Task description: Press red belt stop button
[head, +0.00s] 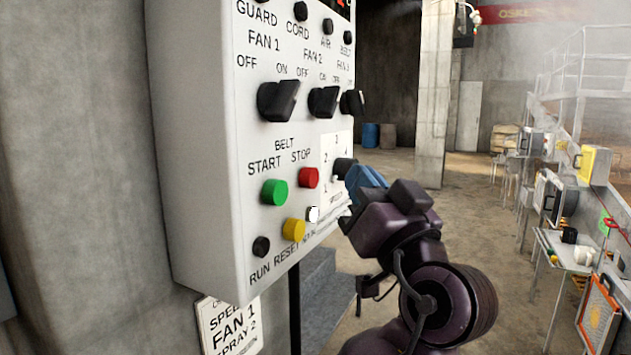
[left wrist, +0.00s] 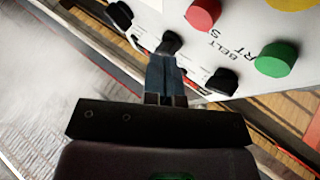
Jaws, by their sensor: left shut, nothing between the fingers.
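The red belt stop button (head: 308,178) is on the white control panel (head: 215,140), right of the green start button (head: 274,192). In the left wrist view the red button (left wrist: 203,14) is near the top, right of my fingertips. My left gripper (head: 350,176) is shut and empty. Its blue fingers are at the panel's right side, by a black knob (head: 343,167) on a numbered dial. In the left wrist view the fingertips (left wrist: 164,56) line up with a black knob (left wrist: 171,42); I cannot tell whether they touch. My right gripper is not in view.
A yellow reset button (head: 293,230) and a black run button (head: 261,246) are below. Black fan switches (head: 278,100) stick out above. A sign (head: 228,325) hangs under the panel. Open concrete floor (head: 400,170) lies to the right, with benches of equipment along the right edge.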

